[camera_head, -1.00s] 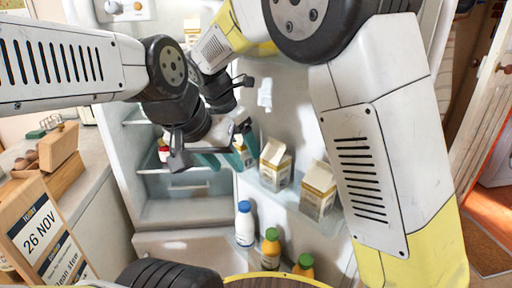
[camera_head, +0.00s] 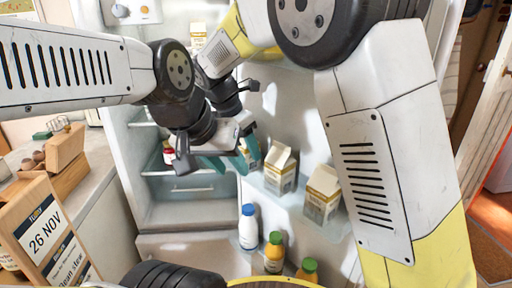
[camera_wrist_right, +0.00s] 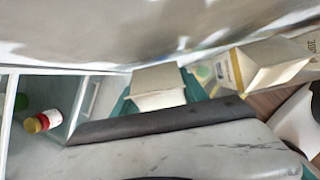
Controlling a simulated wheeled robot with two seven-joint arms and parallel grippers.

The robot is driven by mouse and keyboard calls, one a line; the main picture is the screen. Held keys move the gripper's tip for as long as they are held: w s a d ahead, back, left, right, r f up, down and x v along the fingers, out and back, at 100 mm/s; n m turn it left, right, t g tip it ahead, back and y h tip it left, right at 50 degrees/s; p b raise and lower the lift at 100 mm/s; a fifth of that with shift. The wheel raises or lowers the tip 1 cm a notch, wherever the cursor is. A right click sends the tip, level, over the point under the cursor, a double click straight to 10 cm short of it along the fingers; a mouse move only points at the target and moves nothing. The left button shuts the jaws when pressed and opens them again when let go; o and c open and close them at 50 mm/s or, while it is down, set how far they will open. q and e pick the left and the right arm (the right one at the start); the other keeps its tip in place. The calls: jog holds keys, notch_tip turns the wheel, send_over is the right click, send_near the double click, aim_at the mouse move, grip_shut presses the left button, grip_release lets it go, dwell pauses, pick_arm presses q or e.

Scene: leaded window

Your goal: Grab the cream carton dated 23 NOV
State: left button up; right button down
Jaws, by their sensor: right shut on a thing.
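Several cream cartons with tan lower labels stand in the fridge door. One carton (camera_head: 281,170) and another carton (camera_head: 322,194) stand on the door shelf; I cannot read their dates. My right gripper (camera_wrist_right: 157,95) is shut on a carton (camera_wrist_right: 158,88), with teal fingers on either side of it in the right wrist view. In the head view this carton is mostly hidden behind teal fingers and the other wrist. My left gripper (camera_head: 208,155) is lower, in front of the fridge and overlapping the right one in the picture; its jaw opening is unclear.
Bottles, a white one with a blue cap (camera_head: 248,228), an orange one (camera_head: 273,253) and one with a green cap (camera_head: 308,269), stand in the lower door. A sign (camera_head: 45,230) reading 26 NOV stands on the left counter. A red-capped jar (camera_wrist_right: 37,123) is inside the fridge.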

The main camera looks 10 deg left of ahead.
jog(key=shift+r, duration=0.4)
